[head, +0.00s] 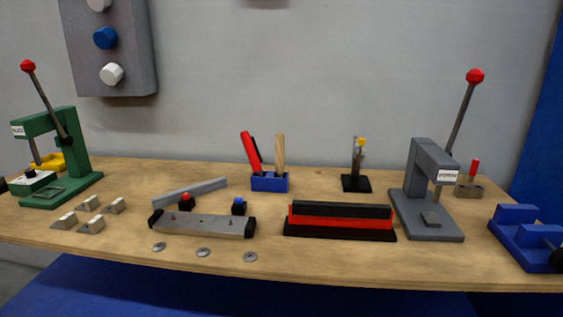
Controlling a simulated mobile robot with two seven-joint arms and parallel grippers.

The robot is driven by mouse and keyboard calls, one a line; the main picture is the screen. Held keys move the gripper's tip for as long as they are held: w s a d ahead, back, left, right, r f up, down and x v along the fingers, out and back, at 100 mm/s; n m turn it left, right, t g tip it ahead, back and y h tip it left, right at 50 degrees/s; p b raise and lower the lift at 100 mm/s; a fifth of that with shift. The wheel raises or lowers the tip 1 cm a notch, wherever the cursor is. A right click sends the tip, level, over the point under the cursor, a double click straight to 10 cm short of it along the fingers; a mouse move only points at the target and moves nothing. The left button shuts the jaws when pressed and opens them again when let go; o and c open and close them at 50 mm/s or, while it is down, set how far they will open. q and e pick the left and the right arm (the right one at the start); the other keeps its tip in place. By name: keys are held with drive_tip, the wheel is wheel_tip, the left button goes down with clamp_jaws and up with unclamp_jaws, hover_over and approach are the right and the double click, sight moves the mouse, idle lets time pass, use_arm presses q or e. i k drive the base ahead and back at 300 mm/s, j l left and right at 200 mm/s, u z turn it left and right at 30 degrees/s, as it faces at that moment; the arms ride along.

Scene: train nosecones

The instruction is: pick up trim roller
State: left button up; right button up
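No thing in view is clearly marked as the trim roller. Hand tools stand upright in a small blue holder (269,183) near the middle of the bench. One has a red handle (250,148) leaning left, with a dark part behind it. Another has a pale wooden handle (279,150) standing nearly straight. Their lower ends are hidden in the holder, so I cannot tell which is the roller. Neither of my grippers is recognisable in the head view.
The wooden bench (320,266) carries a green press (75,150) at left and a grey press (428,190) at right. A red and black block (340,222) and a metal bar (202,224) lie in front of the holder. A blue fixture (520,238) sits at right.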

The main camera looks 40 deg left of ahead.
sight(280, 136)
drive_tip(key=u, duration=1.2)
